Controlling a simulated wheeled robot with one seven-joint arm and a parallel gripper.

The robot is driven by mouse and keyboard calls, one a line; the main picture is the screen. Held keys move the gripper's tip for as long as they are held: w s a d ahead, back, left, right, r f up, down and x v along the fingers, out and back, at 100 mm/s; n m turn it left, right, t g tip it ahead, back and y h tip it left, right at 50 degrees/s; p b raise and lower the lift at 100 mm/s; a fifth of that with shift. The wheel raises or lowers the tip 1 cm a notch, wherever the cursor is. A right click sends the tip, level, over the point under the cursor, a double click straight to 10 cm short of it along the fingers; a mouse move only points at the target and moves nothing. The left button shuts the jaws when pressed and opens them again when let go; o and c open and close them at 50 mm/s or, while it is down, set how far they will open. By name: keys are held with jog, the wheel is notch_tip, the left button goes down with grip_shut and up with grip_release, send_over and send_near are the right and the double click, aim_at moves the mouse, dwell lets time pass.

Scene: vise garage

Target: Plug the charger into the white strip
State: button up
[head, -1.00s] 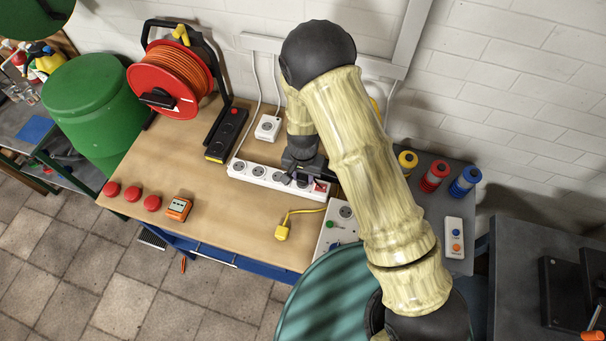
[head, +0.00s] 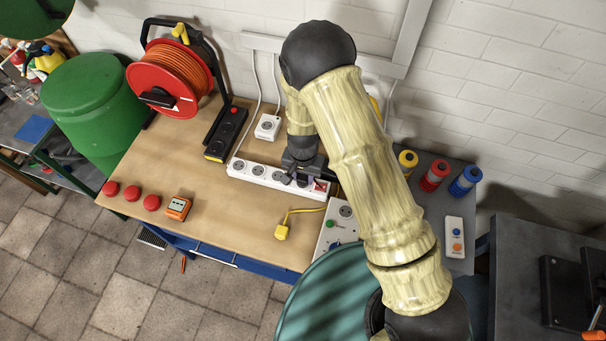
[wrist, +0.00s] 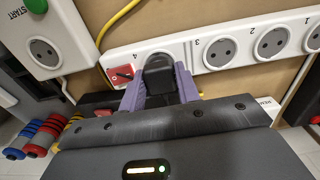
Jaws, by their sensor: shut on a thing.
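The white strip (head: 258,173) lies along the back of the wooden bench, with a row of round sockets and a red switch at its right end. In the wrist view the strip (wrist: 187,56) crosses the upper part, its red switch (wrist: 121,74) at the left. My gripper (wrist: 160,84), with purple fingers, is shut on the black charger (wrist: 158,70). The charger covers the socket beside the red switch, at the number 4. Its face is against the strip or very close; its pins are hidden, so the depth cannot be told. In the head view my gripper (head: 300,180) hides most of the charger.
A black strip (head: 226,133), a white socket box (head: 268,127) and an orange cable reel (head: 178,78) stand behind left.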

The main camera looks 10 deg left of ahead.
jog(key=shift+f, duration=0.3)
jog(key=o, duration=1)
notch_tip(320, 180, up, 17)
jog(key=b, duration=0.3)
jog(key=shift+r+b, duration=0.2)
jog(key=shift+b, duration=0.1)
jog(key=s+d+r+t, duration=0.1)
jog(key=s+d+r, duration=0.1)
jog(key=d, duration=0.6)
jog(key=s+d+r, duration=0.2)
jog(key=d, duration=0.7)
jog(key=s+d+r+n+t, duration=0.1)
jog(key=s+d, duration=0.2)
jog(key=d, duration=0.5)
jog(key=shift+d+r+t, duration=0.3)
jog(key=shift+r, duration=0.1)
